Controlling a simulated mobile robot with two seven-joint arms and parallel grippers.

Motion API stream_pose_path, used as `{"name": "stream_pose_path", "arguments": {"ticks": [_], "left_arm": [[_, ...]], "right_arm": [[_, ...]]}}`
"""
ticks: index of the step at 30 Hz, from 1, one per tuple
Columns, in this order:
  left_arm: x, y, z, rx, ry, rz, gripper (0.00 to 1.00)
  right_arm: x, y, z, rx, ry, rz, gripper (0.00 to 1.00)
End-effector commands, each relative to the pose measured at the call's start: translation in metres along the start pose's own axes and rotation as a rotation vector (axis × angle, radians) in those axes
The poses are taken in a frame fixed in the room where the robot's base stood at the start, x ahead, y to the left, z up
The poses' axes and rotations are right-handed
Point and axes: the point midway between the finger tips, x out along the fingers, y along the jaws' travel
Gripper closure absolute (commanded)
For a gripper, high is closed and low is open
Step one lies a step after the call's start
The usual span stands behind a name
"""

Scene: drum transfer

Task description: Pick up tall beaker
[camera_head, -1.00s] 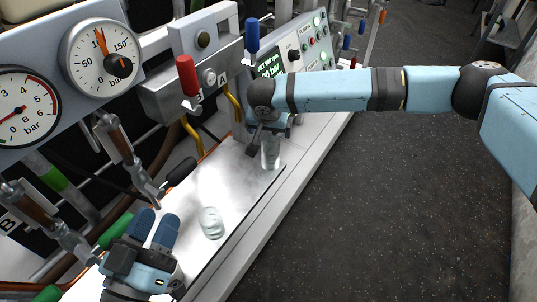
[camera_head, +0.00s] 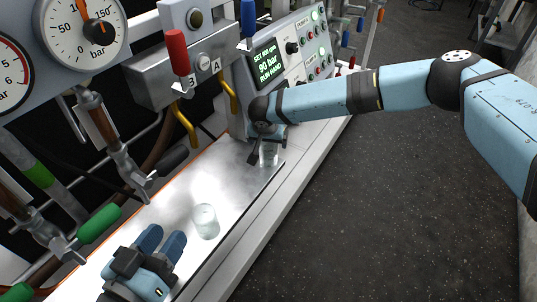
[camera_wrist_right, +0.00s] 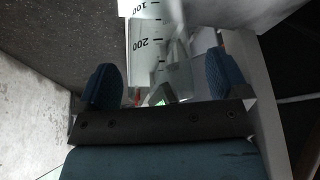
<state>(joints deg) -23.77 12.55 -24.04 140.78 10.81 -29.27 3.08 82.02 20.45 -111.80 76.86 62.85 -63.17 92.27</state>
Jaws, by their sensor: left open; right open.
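The tall clear glass beaker (camera_head: 269,157) stands on the metal plate, its upper part covered by my right gripper in the head view. My right gripper (camera_head: 266,135) is open and low over it. In the right wrist view, the beaker (camera_wrist_right: 147,45) with its 100 and 200 marks shows ahead of and between the two spread fingers (camera_wrist_right: 163,80); I cannot tell whether either touches it. My left gripper (camera_head: 161,240) is open and empty, left of and below the short beaker in the picture.
The metal plate (camera_head: 228,190) is clear between the beakers. A panel with a red lever (camera_head: 177,52), a blue lever (camera_head: 247,18) and a display (camera_head: 267,62) rises behind. A green-handled valve (camera_head: 99,224) lies near my left gripper. Dark floor (camera_head: 350,220) is open at right.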

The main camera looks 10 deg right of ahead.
Motion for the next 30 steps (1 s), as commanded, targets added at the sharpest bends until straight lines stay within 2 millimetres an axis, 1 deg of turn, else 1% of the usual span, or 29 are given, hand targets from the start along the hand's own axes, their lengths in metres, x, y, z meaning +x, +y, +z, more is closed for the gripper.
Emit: {"name": "stream_pose_path", "arguments": {"ticks": [7, 8, 9, 11, 12, 14, 15, 16, 25, 28, 30], "left_arm": [[0.0, 0.0, 0.0, 0.0, -0.005, 0.001, 0.57], [0.0, 0.0, 0.0, 0.0, -0.004, 0.001, 0.57], [0.0, 0.0, 0.0, 0.0, -0.004, 0.001, 0.57], [0.0, 0.0, 0.0, 0.0, -0.004, 0.001, 0.57], [0.0, 0.0, 0.0, 0.0, -0.004, 0.001, 0.57], [0.0, 0.0, 0.001, 0.0, -0.004, 0.001, 0.57], [0.0, 0.0, 0.001, 0.0, -0.004, 0.001, 0.57], [0.0, 0.0, 0.001, 0.0, -0.004, 0.001, 0.57], [0.0, 0.001, -0.002, 0.0, -0.002, 0.0, 0.57], [-0.001, 0.001, -0.009, 0.002, 0.012, -0.001, 0.57], [-0.002, 0.003, -0.018, -0.001, 0.044, -0.004, 0.57]], "right_arm": [[0.001, 0.0, -0.001, 0.0, 0.0, -0.001, 0.07], [0.001, 0.0, -0.001, 0.0, 0.0, -0.001, 0.14], [0.001, 0.0, -0.001, 0.0, 0.0, -0.001, 0.23], [0.001, 0.0, -0.001, 0.0, 0.0, -0.001, 0.37], [0.001, 0.0, -0.001, 0.0, 0.0, -0.001, 0.46], [0.001, 0.0, -0.001, 0.0, 0.0, -0.001, 0.6], [0.001, 0.0, -0.001, 0.0, 0.0, -0.001, 0.69], [0.001, 0.0, -0.001, 0.0, 0.0, -0.001, 0.72], [-0.003, 0.0, -0.002, 0.0, 0.0, -0.001, 0.72], [-0.01, 0.0, -0.005, 0.001, -0.001, -0.001, 0.72], [-0.017, 0.0, -0.008, 0.001, -0.001, -0.002, 0.72]]}}
